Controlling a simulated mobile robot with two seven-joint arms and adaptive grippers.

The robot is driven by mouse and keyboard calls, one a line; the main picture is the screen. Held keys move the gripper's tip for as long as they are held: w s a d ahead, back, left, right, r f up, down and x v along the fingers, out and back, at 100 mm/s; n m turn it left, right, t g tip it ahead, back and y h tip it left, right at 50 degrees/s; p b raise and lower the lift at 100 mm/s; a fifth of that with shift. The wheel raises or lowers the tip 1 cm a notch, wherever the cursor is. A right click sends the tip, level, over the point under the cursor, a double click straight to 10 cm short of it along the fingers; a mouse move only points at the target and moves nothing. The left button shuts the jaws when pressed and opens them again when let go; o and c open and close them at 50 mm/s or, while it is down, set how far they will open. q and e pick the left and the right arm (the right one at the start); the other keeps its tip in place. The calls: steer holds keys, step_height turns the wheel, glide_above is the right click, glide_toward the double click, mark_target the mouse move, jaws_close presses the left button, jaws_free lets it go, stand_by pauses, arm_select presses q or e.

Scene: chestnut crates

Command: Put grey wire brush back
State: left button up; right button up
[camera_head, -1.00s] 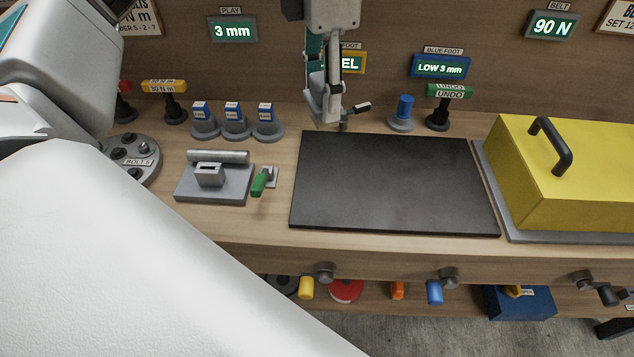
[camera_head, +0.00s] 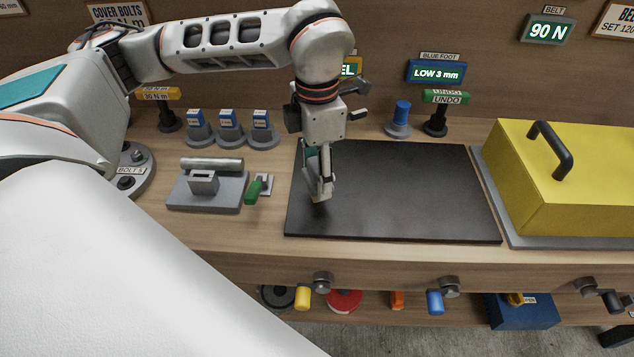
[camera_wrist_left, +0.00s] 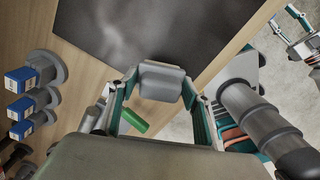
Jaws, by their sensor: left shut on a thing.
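My left gripper (camera_head: 319,197) hangs over the left part of the black mat (camera_head: 410,205). In the left wrist view its two teal-sided fingers (camera_wrist_left: 160,88) are shut on a grey block-shaped thing (camera_wrist_left: 161,75), which I take to be the grey wire brush. Its bristles do not show, and in the head view the fingers largely hide it. I cannot tell its height above the mat. My right gripper (camera_wrist_left: 286,22) shows at the upper right edge of the left wrist view, with its fingers apart and nothing between them.
Left of the mat stand a grey fixture (camera_head: 207,194) with a green handle (camera_head: 253,192) and several blue-topped holders (camera_head: 229,128). A blue post (camera_head: 401,115) and an UNDO post (camera_head: 437,120) stand behind. A yellow cover (camera_head: 580,180) stands right. The mat's right part is clear.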

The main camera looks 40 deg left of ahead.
mark_target(316, 165)
arm_select(q)
steer(key=shift+f, duration=1.6)
steer(key=shift+f, duration=0.2)
steer(key=o, duration=1.1)
step_height(316, 165, up, 12)
steer(key=shift+r+p, duration=0.2)
steer(key=shift+p, duration=0.15)
steer(key=shift+s, duration=0.1)
